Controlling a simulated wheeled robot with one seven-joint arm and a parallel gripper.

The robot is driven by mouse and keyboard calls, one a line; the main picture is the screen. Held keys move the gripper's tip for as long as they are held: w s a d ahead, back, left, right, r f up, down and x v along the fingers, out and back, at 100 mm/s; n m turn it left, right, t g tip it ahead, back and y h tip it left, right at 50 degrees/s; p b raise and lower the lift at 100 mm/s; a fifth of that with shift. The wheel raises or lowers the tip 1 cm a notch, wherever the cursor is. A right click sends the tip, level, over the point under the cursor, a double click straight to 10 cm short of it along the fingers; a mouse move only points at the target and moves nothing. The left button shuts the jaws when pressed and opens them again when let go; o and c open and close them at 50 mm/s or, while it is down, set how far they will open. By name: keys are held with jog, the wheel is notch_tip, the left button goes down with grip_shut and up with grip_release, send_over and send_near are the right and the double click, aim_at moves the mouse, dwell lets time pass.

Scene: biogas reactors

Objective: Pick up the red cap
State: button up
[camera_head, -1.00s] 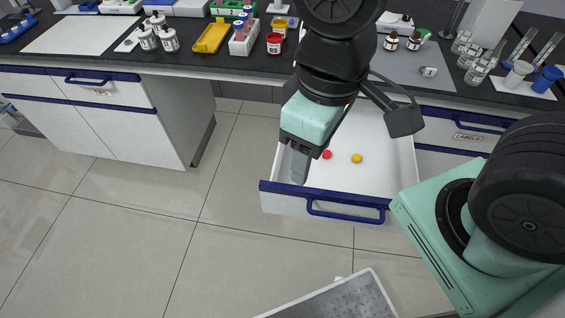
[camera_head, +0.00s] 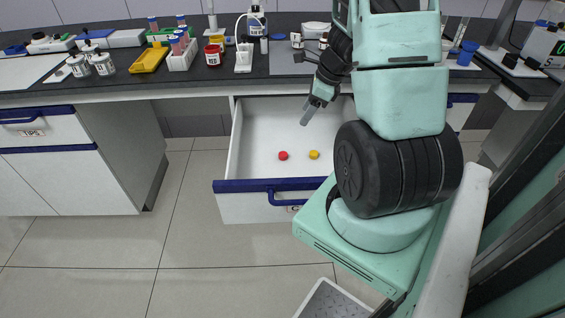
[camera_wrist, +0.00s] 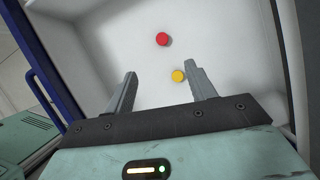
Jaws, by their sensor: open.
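The red cap (camera_head: 283,156) lies on the white floor of an open drawer (camera_head: 264,190). It also shows in the wrist view (camera_wrist: 162,39), beyond my fingertips. My gripper (camera_head: 309,113) is above the drawer, behind and to the right of the red cap in the head view. In the wrist view my gripper (camera_wrist: 160,75) is open and empty, with its two fingers spread apart. The red cap is clear of both fingers. A yellow cap (camera_head: 314,154) lies right of the red one; in the wrist view the yellow cap (camera_wrist: 178,76) appears close to the right finger.
The drawer's blue front edge and handle (camera_head: 285,197) face me, and its side walls bound the space. The counter (camera_head: 130,70) above holds a yellow tray (camera_head: 149,59), a tube rack (camera_head: 180,54) and a red container (camera_head: 213,55). The floor at left is free.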

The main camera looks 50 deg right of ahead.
jog(key=b, duration=0.4)
send_near(284, 154)
jog(key=shift+w+f+m, duration=0.25)
jog(key=shift+f+m, duration=0.15)
jog(key=shift+f, duration=0.7)
jog(key=shift+b+x, duration=0.75)
jog(key=shift+x, duration=2.25)
jog(key=shift+w+a+r, duration=0.1)
jog(key=shift+a, duration=0.05)
jog(key=c, duration=1.1)
